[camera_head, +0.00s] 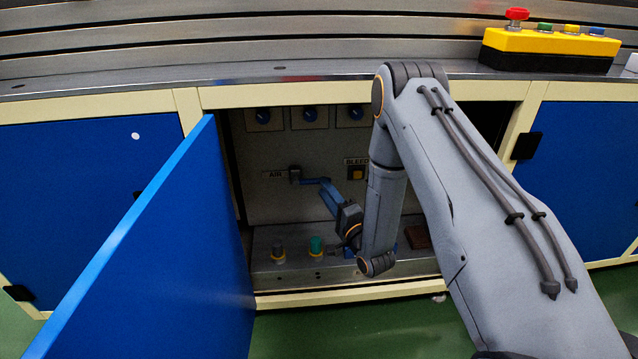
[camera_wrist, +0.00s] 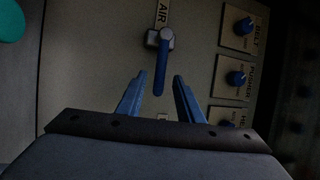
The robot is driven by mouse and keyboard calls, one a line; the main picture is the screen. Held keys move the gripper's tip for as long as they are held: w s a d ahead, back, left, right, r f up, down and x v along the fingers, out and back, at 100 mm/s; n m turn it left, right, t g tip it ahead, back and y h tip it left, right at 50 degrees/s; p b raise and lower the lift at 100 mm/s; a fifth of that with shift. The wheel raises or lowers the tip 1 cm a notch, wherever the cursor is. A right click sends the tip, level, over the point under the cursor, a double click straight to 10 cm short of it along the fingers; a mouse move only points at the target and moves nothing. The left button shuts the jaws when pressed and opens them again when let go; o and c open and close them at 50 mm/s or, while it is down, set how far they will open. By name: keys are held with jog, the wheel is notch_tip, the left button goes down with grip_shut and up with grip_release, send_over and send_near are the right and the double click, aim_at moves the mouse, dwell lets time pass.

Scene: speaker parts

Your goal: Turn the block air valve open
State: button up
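The air valve (camera_head: 295,175) is on the back panel inside the open cabinet, beside the AIR label (camera_head: 275,174). Its blue lever (camera_head: 312,181) points right, roughly level, away from the label. In the wrist view the lever (camera_wrist: 159,75) hangs down from the grey valve body (camera_wrist: 160,38). My gripper (camera_head: 327,189) is at the lever's free end. In the wrist view my gripper (camera_wrist: 158,77) is open, one blue finger on each side of the lever's end, with visible gaps. Whether the fingers are deep enough to enclose the lever I cannot tell.
The blue cabinet door (camera_head: 160,260) stands open on the left. Several blue knobs (camera_head: 310,114) line the panel top, and the BLEED button (camera_head: 356,174) is to the right. A ledge below carries a green button (camera_head: 316,244). A yellow control box (camera_head: 550,45) sits on the worktop.

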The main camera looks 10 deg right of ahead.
aim_at(312, 181)
jog(key=b+x, duration=0.1)
jog(key=x, duration=0.4)
grip_shut()
